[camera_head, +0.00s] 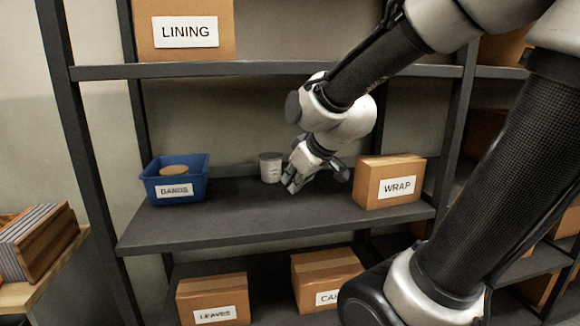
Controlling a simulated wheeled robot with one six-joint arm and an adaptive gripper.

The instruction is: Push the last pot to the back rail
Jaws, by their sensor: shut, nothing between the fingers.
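A small light-grey pot (270,168) with a darker lid stands upright near the back of the middle dark shelf (240,212). The back rail (232,171) runs low behind it. My gripper (289,187) is shut and empty, low over the shelf just right of the pot and a little in front of it. I cannot tell whether the fingers touch the pot. My wrist hides the rail to the right of the pot.
A blue bin (176,198) labelled BANDS stands left on the same shelf. A WRAP carton (389,181) stands at its right. A LINING carton (185,31) sits above. The shelf's front middle is clear.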

